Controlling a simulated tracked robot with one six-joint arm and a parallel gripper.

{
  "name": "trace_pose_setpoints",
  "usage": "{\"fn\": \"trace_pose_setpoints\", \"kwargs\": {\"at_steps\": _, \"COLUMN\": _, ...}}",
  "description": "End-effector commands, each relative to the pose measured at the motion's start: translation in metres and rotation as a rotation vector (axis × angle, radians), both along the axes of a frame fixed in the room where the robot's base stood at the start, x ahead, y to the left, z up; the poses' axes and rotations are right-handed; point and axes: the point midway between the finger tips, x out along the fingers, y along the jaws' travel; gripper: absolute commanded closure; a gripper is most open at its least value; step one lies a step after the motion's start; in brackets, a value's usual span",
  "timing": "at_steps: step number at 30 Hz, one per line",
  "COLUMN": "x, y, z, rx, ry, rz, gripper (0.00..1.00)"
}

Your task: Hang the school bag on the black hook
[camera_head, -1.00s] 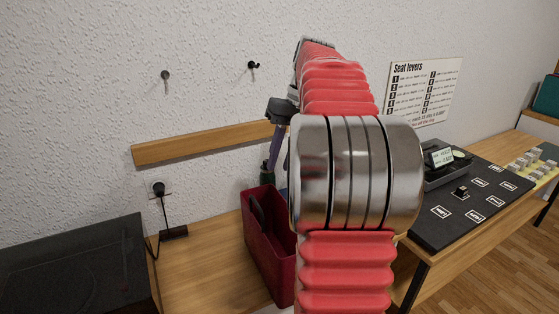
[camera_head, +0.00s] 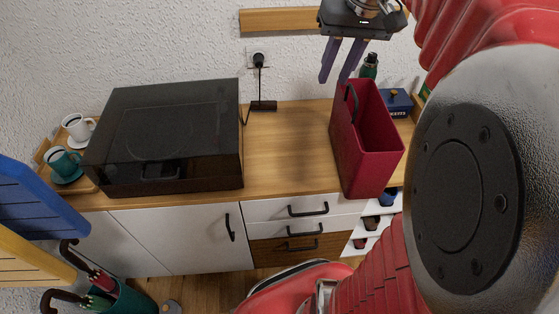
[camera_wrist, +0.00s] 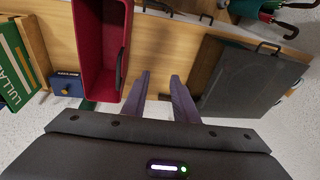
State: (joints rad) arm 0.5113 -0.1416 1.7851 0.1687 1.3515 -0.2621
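The school bag appears to be the dark red, open-topped bag (camera_head: 368,150) with a black handle (camera_head: 350,101), standing upright on the wooden cabinet top. It also shows in the wrist view (camera_wrist: 101,75), left of my fingers. My gripper (camera_head: 334,79) points down, with its two purple fingers apart and nothing between them. In the head view the fingertips are just above and left of the handle. In the wrist view my gripper (camera_wrist: 161,75) has its gap over bare wood, right of the bag. No black hook is in view now.
A black-lidded player (camera_head: 165,135) stands left of the bag, with bare wood between. A small blue box (camera_head: 397,102) and a dark green bottle (camera_head: 369,66) are behind the bag. A wooden wall rail (camera_head: 280,19) is above. Cups and an umbrella stand (camera_head: 122,299) are at left.

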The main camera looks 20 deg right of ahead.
Motion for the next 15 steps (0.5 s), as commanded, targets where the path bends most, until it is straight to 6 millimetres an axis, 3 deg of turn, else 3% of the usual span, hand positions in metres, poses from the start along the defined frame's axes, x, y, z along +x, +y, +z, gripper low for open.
{"fn": "trace_pose_setpoints", "kwargs": {"at_steps": 1, "x": -0.006, "y": 0.017, "z": -0.002, "rx": -0.015, "ry": -0.012, "rz": 0.018, "gripper": 0.74}}
{"fn": "trace_pose_setpoints", "kwargs": {"at_steps": 6, "x": -0.024, "y": 0.060, "z": -0.016, "rx": -0.064, "ry": -0.059, "rz": 0.060, "gripper": 0.74}}
{"fn": "trace_pose_setpoints", "kwargs": {"at_steps": 15, "x": -0.065, "y": 0.123, "z": -0.050, "rx": -0.128, "ry": -0.159, "rz": 0.144, "gripper": 0.74}}
